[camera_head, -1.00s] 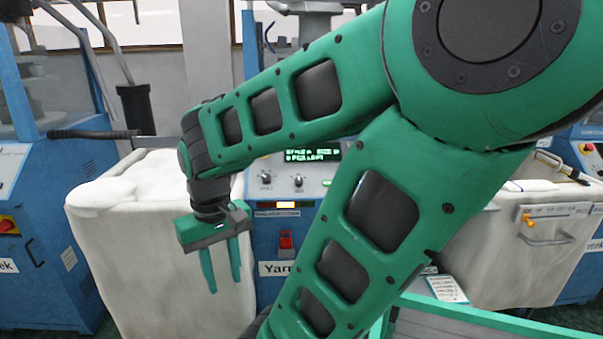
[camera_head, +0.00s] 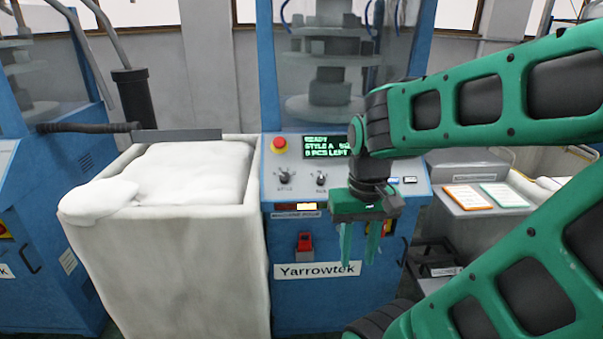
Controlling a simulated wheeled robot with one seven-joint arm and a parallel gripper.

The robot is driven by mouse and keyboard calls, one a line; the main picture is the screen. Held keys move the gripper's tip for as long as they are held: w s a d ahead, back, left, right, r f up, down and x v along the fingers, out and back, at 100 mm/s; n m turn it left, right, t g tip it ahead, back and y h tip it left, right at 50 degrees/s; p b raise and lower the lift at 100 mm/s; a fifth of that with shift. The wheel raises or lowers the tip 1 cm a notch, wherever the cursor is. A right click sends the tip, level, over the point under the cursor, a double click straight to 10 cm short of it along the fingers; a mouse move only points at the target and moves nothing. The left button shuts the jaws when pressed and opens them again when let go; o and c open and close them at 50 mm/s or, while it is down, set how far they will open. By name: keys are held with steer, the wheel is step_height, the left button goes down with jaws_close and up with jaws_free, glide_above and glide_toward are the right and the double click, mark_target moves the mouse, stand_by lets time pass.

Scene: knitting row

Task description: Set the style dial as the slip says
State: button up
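The style dial (camera_head: 284,176) is a small dark knob on the left of the blue machine's sloped grey panel, with a label under it. A second, similar dial (camera_head: 321,179) sits to its right. The display (camera_head: 326,146) shows green text, "READY", "STYLE A" and "PCS LEFT", partly hidden by my arm. My gripper (camera_head: 360,252) points down in front of the panel's right part, right of and lower than both dials. Its two green fingers are apart with nothing between them. Two slips, one with an orange border (camera_head: 467,197) and one with a green border (camera_head: 503,195), lie at right; their text is unreadable.
A red emergency button (camera_head: 279,145) sits at the panel's upper left. A red switch (camera_head: 305,242) is on the machine front (camera_head: 290,300). A white bin (camera_head: 170,260) heaped with white material stands close on the left.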

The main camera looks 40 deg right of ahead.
steer(key=shift+d, duration=0.2)
steer(key=shift+o, duration=0.6)
steer(key=shift+o, duration=1)
steer(key=shift+s+d+r, duration=0.1)
steer(key=shift+s+r, duration=0.15)
steer(key=shift+s, duration=0.05)
steer(key=m+t+h, duration=0.2)
steer(key=t+h, duration=0.1)
steer(key=t, duration=0.1)
glide_toward(284, 176)
steer(key=x, duration=0.8)
steer(key=shift+w+d+f, duration=0.1)
steer(key=shift+f, duration=0.2)
steer(key=shift+c, duration=0.6)
